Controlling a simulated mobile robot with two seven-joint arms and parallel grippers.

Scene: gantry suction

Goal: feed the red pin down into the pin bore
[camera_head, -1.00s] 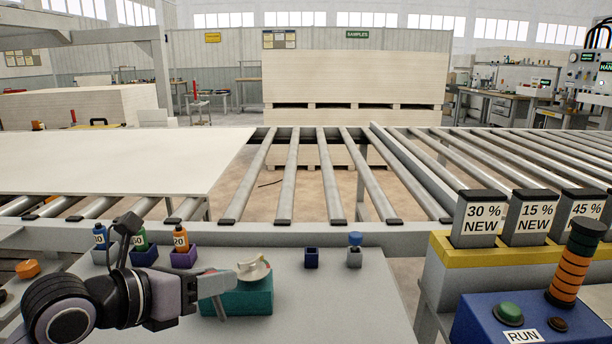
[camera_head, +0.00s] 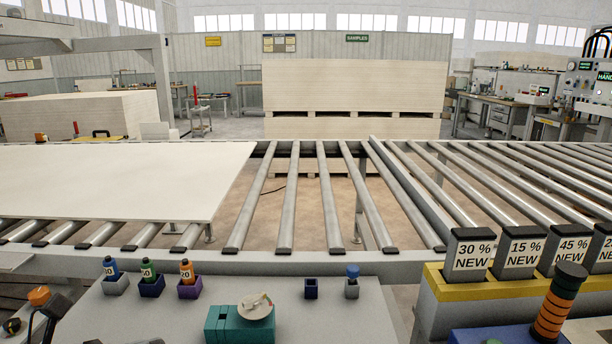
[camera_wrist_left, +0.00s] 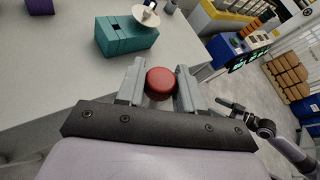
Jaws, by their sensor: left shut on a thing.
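My left gripper (camera_wrist_left: 160,88) is shut on the red pin (camera_wrist_left: 160,82), whose round red end shows between the two fingers in the left wrist view. The pin's lower part is hidden. A teal block (camera_head: 240,328) stands on the grey worktop, with a pale round dial-like piece (camera_head: 256,306) on its top right. The block also shows beyond the fingers in the left wrist view (camera_wrist_left: 128,38), apart from the pin. A dark notch marks the block's left part; I cannot tell whether it is the pin bore.
Three small bottles stand in holders (camera_head: 151,287) at the worktop's back left. A small dark empty-looking holder (camera_head: 311,288) and a blue-topped one (camera_head: 352,287) stand to the right. Bare worktop (camera_head: 330,325) lies right of the teal block. A yellow-edged rack (camera_head: 455,289) borders the right.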

